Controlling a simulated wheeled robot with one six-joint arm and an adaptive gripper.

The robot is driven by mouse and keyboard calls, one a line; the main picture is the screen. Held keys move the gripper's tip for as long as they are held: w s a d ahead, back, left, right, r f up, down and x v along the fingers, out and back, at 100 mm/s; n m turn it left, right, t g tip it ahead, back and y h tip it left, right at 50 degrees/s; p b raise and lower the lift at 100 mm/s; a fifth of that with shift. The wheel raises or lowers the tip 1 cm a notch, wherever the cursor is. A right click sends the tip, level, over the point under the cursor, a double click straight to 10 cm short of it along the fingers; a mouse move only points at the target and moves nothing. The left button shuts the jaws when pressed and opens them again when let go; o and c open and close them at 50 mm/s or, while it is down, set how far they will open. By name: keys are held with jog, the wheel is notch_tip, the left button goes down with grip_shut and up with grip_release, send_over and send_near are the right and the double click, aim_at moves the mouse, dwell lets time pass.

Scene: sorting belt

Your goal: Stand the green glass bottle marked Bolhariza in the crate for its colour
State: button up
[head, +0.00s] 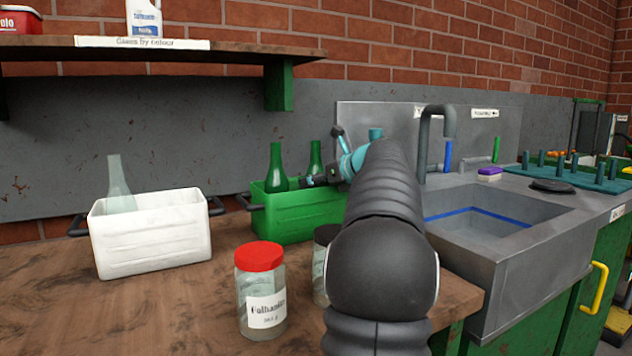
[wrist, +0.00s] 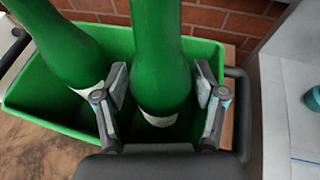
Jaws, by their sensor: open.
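Two green glass bottles stand in the green crate (head: 300,215). In the wrist view one green bottle (wrist: 162,60) is between the fingers of my gripper (wrist: 161,88), which is open, with a finger on each side of it. The other green bottle (wrist: 65,45) is to the left, in the same crate (wrist: 40,110). In the head view the bottles are a left one (head: 276,168) and a right one (head: 315,157), with my gripper (head: 318,181) at the right one. The bottles' pale labels show in part, but no name is readable. My arm hides the crate's right end.
A white crate (head: 150,245) holding a clear bottle (head: 119,185) stands left of the green crate. A red-lidded jar (head: 261,290) and a dark-lidded jar (head: 321,262) stand in front. A sink (head: 490,235) is at the right. A shelf (head: 150,46) hangs above.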

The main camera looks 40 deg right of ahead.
jog(key=r+v, duration=0.1)
jog(key=v, duration=1.1)
jog(key=shift+r+p, duration=0.15)
jog(key=shift+p, duration=0.15)
jog(key=shift+a, duration=0.1)
